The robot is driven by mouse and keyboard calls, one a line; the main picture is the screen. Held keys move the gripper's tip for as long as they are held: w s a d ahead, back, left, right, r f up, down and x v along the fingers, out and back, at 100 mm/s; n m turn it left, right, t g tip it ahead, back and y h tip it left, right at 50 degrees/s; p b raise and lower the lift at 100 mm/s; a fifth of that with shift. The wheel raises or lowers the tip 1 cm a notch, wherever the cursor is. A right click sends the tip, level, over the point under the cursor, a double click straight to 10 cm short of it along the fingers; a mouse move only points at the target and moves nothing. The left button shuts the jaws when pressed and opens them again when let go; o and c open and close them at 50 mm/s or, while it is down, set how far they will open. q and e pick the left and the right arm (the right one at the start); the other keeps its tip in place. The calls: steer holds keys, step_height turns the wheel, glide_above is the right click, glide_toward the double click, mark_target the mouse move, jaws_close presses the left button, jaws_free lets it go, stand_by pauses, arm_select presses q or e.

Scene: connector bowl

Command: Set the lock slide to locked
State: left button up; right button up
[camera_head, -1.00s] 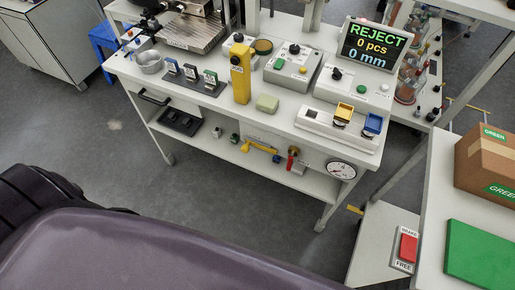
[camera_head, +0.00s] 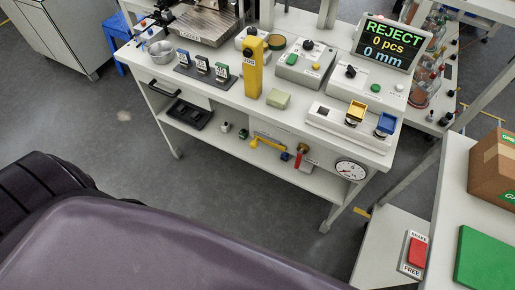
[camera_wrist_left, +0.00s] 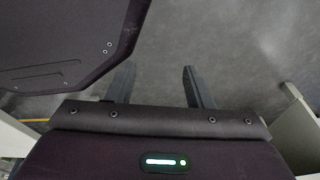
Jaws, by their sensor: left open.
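I cannot pick out a lock slide with a readable locked mark. The white bench (camera_head: 320,192) carries a white panel (camera_head: 340,124) with a yellow block (camera_head: 355,111) and a blue block (camera_head: 386,123), and several small labelled stands (camera_head: 203,65). Lower right, a red block (camera_head: 418,252) sits on a small plate whose lower label reads FREE; the upper label is hard to read. My left gripper (camera_wrist_left: 160,86) shows in the left wrist view, open and empty above the grey floor. It is not in the head view. My right gripper is not in view.
A yellow post (camera_head: 253,70), grey control boxes (camera_head: 305,64) and a REJECT display (camera_head: 391,45) stand on the bench. A gauge (camera_head: 351,170) and a red-handled valve (camera_head: 301,156) are lower down. A cardboard box (camera_head: 494,172) and green sheet (camera_head: 486,258) lie right. Floor before the bench is clear.

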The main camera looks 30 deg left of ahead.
arm_select(q)
steer(key=w+a+t+b, duration=0.1)
steer(key=w+t+b, duration=0.3)
steer(key=w, duration=0.7)
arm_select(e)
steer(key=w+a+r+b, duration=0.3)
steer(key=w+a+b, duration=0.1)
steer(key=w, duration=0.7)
arm_select(q)
steer(key=t+b, duration=0.8)
steer(key=t, duration=0.3)
glide_toward(252, 147)
steer(key=w, duration=0.8)
steer(key=shift+w+b, duration=0.15)
steer(key=shift+b, duration=0.25)
steer(key=shift+w, duration=0.4)
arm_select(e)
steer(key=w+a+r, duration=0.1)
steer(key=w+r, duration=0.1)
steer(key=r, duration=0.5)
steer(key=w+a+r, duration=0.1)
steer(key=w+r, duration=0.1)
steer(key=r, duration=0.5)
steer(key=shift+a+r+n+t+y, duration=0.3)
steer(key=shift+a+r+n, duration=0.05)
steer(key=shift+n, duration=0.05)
arm_select(q)
steer(key=shift+c, duration=0.5)
jaws_close()
